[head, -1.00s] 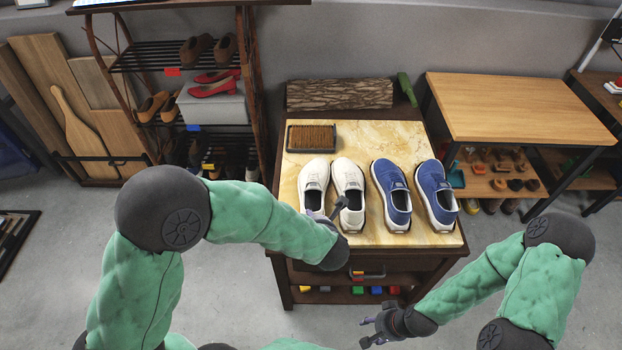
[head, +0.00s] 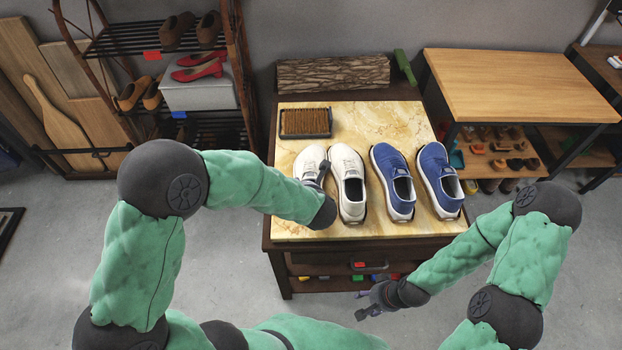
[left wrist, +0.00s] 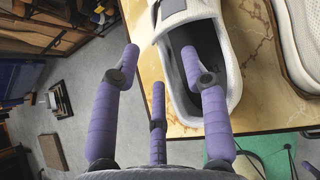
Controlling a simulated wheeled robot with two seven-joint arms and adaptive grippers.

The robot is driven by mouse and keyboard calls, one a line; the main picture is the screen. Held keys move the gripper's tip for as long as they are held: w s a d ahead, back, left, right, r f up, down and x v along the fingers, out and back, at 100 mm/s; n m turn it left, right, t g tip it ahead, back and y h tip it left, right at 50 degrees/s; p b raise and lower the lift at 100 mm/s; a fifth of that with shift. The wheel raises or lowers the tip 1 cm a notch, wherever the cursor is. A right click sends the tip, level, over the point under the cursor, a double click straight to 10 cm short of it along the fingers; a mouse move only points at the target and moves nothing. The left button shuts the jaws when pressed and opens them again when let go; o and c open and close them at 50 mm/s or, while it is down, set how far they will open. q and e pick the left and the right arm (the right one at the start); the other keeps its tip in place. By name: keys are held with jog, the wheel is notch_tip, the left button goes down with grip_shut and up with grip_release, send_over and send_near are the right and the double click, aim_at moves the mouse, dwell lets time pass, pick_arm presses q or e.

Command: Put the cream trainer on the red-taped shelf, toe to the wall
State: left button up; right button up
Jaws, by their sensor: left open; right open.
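A pair of cream trainers stands on the marble-topped table. The left one (head: 309,160) is partly hidden by my left arm, and the right one (head: 350,185) shows its dark opening. In the left wrist view the left trainer (left wrist: 190,14) has one open purple finger over its opening and another outside its side. My left gripper (left wrist: 160,54) is open at this trainer; contact is unclear. My right gripper (head: 370,300) is open and empty, low in front of the table. The red tape (head: 151,55) marks the upper shelf of the rack, which holds brown shoes (head: 192,28).
Two blue trainers (head: 393,180) stand right of the cream pair. A brush (head: 306,122) lies behind them, before a log (head: 333,72). Red heels (head: 198,67) sit on a box below the taped shelf. A blue tape (head: 179,114) marks a lower shelf.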

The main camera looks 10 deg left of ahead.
aim_at(311, 177)
pick_arm(q)
jog(key=b+x, duration=0.2)
jog(key=x, duration=0.2)
jog(key=shift+d, duration=0.15)
jog(key=shift+w+f, duration=0.25)
jog(key=shift+w, duration=0.15)
jog(key=shift+r, duration=0.1)
grip_shut()
